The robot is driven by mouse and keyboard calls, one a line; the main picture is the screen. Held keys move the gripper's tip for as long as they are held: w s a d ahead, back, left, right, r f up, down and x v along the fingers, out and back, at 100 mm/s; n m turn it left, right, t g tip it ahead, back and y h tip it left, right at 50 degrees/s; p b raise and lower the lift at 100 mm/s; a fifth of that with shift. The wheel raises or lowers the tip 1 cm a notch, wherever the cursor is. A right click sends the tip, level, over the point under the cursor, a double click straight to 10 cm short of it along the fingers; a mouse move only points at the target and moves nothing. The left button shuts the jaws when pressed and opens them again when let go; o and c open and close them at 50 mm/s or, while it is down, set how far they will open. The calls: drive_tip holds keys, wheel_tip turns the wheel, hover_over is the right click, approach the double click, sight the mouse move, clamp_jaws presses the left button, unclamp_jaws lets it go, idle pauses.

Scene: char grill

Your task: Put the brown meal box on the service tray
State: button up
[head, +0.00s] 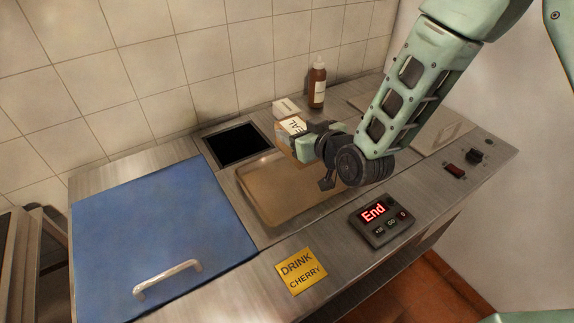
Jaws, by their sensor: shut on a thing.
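The brown meal box (283,142) has a white top label with the letters "EAL" showing. My gripper (308,142) is shut on it, reaching in from the right, and hides part of its right side. The near and left parts of the tray are bare.
A blue lid with a handle (150,240) covers the left. A dark square opening (237,146) is behind the tray. A brown bottle (317,85) and a small white block (286,107) stand at the back. A timer (380,222) and yellow drink card (299,271) are in front.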

drive_tip(key=shift+f+p, duration=1.45)
drive_tip(key=shift+f, duration=3.45)
drive_tip(key=shift+f, duration=0.15)
drive_tip(key=o, duration=1.3)
drive_tip(key=shift+c, duration=0.2)
